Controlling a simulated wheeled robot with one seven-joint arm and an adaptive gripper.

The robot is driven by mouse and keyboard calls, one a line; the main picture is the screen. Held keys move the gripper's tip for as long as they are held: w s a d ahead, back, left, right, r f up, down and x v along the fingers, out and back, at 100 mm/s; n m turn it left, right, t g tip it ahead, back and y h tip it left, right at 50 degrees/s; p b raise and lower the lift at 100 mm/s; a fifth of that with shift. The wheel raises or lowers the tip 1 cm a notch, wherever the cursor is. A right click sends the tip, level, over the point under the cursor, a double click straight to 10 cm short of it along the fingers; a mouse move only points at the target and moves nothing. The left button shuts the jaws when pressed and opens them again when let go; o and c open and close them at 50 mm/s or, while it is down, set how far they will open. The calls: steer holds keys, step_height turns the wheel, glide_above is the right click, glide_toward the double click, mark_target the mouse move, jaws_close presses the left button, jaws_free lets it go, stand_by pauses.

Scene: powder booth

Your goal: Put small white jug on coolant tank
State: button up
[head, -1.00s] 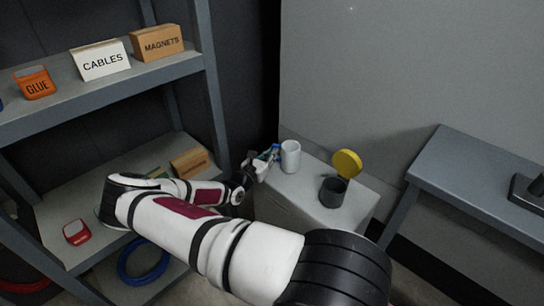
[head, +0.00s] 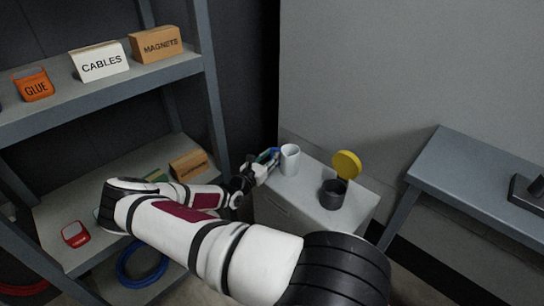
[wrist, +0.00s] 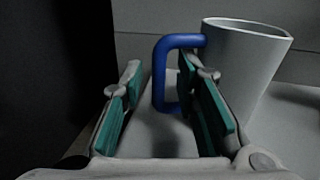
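The small white jug (head: 289,161) is at the left part of the top of a grey box-shaped unit (head: 318,171), which I take to be the coolant tank. Its blue handle (wrist: 160,78) faces my gripper in the wrist view, and the white body (wrist: 246,66) is behind the right finger. My gripper (wrist: 163,92) is open, with the handle between its green-padded fingers, closer to the right one. In the head view my gripper (head: 266,163) is just left of the jug. The jug looks slightly tilted; its base is partly hidden.
A shelf rack (head: 125,88) with labelled boxes stands left, close to my arm. A grey bench (head: 482,180) is at right.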

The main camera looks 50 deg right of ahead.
steer(key=s+a+p, duration=0.1)
steer(key=a, duration=1)
steer(key=s+a+r+m+g+y, duration=0.2)
steer(key=s+a+r+m+y, duration=0.25)
steer(key=r, duration=0.35)
steer(key=s+a+r+m+g+y, duration=0.2)
steer(key=s+a+r+m+y, duration=0.15)
steer(key=a+r+m, duration=0.35)
steer(key=s+a+r+m+g+y, duration=0.3)
steer(key=s+r+m, duration=0.2)
steer(key=r, duration=0.4)
steer(key=s+a+r+m+t+y, duration=0.1)
steer(key=s+a+r+t+y, duration=0.2)
steer(key=s+a+r, duration=0.2)
steer(key=s+a+r+m+t+y, duration=0.2)
steer(key=s+a+r, duration=0.4)
steer(key=s+a, duration=0.3)
steer(key=s+t+y, duration=0.1)
steer(key=s, duration=0.3)
steer(key=shift+s+a+r+y, duration=0.2)
steer(key=shift+r+y, duration=0.1)
steer(key=shift+y, duration=0.1)
steer(key=shift+w, duration=0.1)
step_height(320, 180, up, 18)
steer(key=t+p, duration=0.3)
steer(key=p, duration=1.3)
steer(key=shift+f, duration=0.2)
